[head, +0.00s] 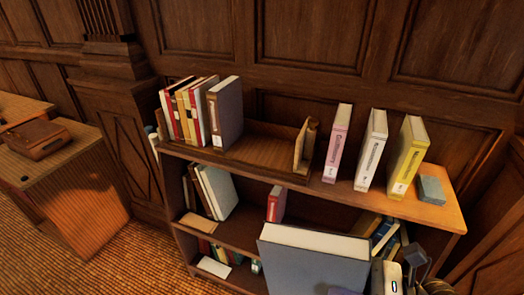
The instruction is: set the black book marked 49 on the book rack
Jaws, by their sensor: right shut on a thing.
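A large book (315,262) stands close in front at the bottom of the head view. Its cover looks dark blue-grey, with pale page edges along the top; no number shows on the side I see. My right gripper (378,279) is at its right side, shut on it. The book's lower part is cut off by the frame. The wooden book rack (262,152) lies on top of the bookcase behind it. Several books (190,108) and a thick dark grey book (225,112) stand at its left end. My left gripper is not in view.
The rack is bare between the grey book and its right end piece (304,145). Pink (337,143), white (371,150) and yellow (408,158) books stand to its right, beside a small grey-blue box (431,190). A desk (75,180) is at left.

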